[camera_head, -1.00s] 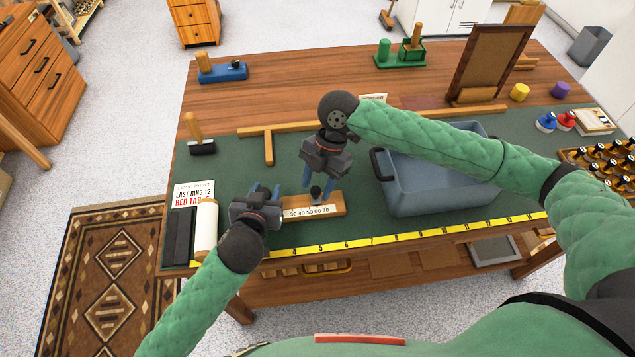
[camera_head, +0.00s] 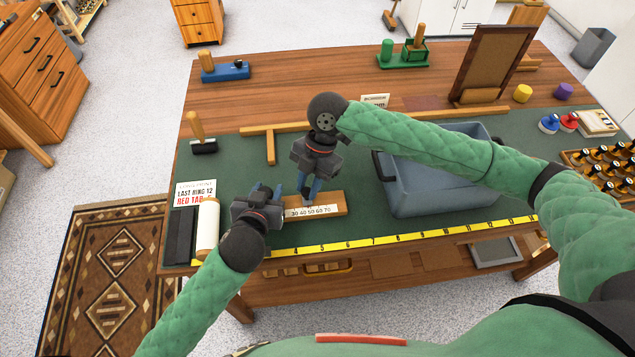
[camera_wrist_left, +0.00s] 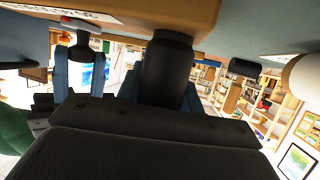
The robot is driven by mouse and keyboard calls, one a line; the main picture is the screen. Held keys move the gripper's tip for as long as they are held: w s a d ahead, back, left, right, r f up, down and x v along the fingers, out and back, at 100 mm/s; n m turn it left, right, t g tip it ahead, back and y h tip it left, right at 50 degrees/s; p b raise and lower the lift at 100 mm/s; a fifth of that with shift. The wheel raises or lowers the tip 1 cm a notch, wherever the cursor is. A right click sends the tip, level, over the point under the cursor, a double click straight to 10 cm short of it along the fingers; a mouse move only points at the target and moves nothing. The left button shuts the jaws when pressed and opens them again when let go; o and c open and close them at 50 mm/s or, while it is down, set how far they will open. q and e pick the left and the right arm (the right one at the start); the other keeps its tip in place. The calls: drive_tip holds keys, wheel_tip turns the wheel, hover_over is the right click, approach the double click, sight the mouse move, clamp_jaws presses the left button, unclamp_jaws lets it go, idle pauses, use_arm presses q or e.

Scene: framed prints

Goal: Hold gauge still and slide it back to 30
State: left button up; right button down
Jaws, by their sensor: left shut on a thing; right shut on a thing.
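The gauge (camera_head: 335,207) is a wooden block with a white strip (camera_head: 311,211) marked 30 to 70, lying near the bench's front edge. My left gripper (camera_head: 280,199) is at its left end. In the left wrist view its fingers (camera_wrist_left: 160,92) are shut around a dark upright cylinder (camera_wrist_left: 168,70), seemingly the gauge's grip. My right gripper (camera_head: 310,192) points down behind the scale's middle, shut on the slider knob. The fingers hide the knob in the head view; a dark knob (camera_wrist_left: 84,50) shows between the right fingers in the left wrist view. The slider's exact reading is hidden.
A blue-grey bin (camera_head: 440,190) stands right of the gauge. A cream roller (camera_head: 207,228) and a printed card (camera_head: 194,192) lie to the left. A yellow tape (camera_head: 400,239) runs along the front edge. Green mat behind the gauge is partly clear, with wooden strips (camera_head: 270,148) farther back.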

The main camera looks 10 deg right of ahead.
drive_tip(key=shift+a, duration=0.3)
drive_tip(key=c, duration=1.2)
unclamp_jaws()
drive_tip(key=v, duration=1.2)
drive_tip(key=shift+o, duration=0.2)
